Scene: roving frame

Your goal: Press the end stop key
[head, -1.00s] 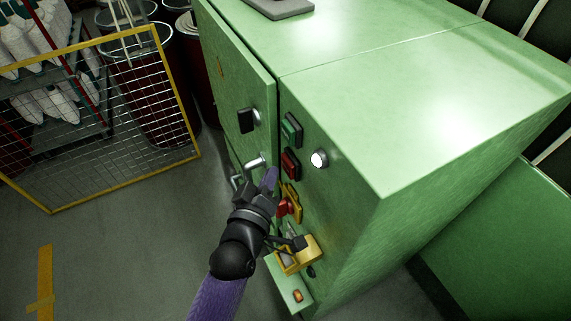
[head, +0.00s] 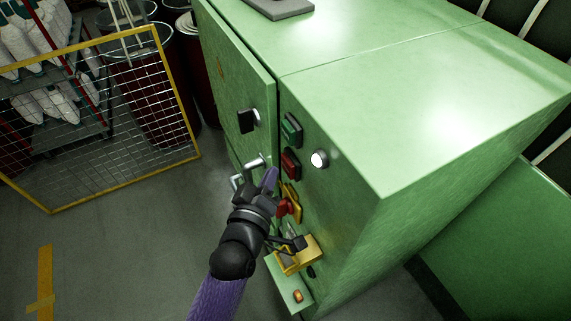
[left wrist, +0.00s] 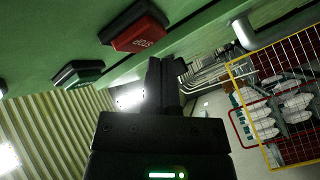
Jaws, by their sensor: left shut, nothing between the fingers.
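The red stop key (head: 290,164) sits in a dark frame on the green cabinet's narrow front panel, below a green key (head: 291,130). In the left wrist view the red key (left wrist: 140,35) bears the word STOP, and the green key (left wrist: 78,73) is beside it. My left gripper (head: 271,178) is shut and empty. Its fingertips are just in front of the panel, below and left of the red key in the head view. In the left wrist view the fingers (left wrist: 164,75) appear beside the red key, with a gap visible. My right gripper is out of view.
A red mushroom button (head: 284,207) on a yellow plate and a yellow switch block (head: 298,256) sit lower on the panel. A white lamp (head: 319,159) is right of the keys. Door handles (head: 255,161) project at the left. A yellow-framed mesh barrier (head: 100,120) stands farther left.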

